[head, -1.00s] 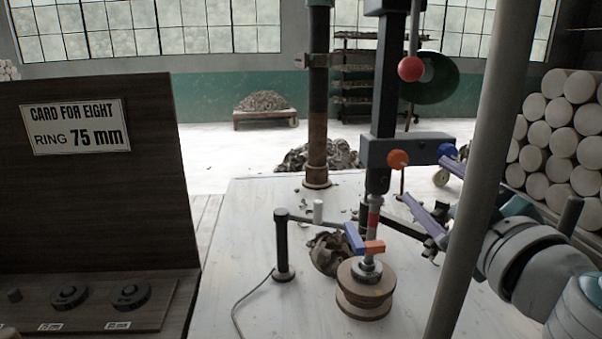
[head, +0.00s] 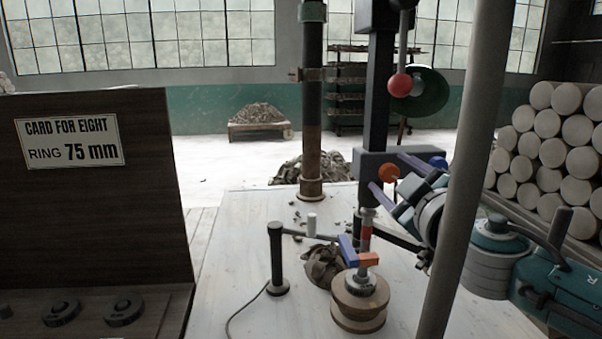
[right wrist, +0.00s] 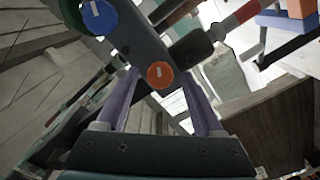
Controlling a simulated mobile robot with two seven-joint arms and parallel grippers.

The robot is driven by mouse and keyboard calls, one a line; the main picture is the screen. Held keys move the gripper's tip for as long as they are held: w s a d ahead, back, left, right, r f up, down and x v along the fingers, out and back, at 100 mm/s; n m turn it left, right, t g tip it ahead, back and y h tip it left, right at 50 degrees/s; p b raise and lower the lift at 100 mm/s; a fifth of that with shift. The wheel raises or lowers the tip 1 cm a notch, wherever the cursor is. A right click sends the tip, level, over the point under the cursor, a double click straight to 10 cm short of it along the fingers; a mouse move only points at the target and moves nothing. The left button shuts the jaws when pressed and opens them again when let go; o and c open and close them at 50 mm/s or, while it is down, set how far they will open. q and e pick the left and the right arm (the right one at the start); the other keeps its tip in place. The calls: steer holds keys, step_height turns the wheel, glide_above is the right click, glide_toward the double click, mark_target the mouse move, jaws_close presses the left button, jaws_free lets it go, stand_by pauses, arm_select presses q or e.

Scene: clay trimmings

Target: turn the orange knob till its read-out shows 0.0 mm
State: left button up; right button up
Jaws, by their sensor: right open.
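The orange knob (head: 389,173) is on the front of the dark press head. It also shows in the right wrist view (right wrist: 160,75), with a short white mark on its face. My right gripper (head: 386,171) comes in from the right, with one purple finger above the knob and one below it. In the right wrist view the open fingers (right wrist: 160,80) stand on either side of the knob, with gaps showing. I cannot tell how deep the fingertips reach. No read-out can be made out. My left gripper is out of view.
A blue knob (head: 438,162) sits right of the orange one. A red ball handle (head: 400,85) hangs above. A grey post (head: 465,180) stands in front of my right arm. A round wooden block (head: 360,300) is below the press. A dark board with a card (head: 70,143) stands left.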

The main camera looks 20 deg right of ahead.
jaws_close()
stand_by(0.4)
steer(key=shift+n, duration=0.3)
steer(key=n, duration=0.2)
steer(key=shift+n+b, duration=0.3)
steer(key=n, duration=0.3)
steer(key=shift+n, duration=0.3)
steer(key=n, duration=0.4)
steer(key=shift+n, duration=1.9)
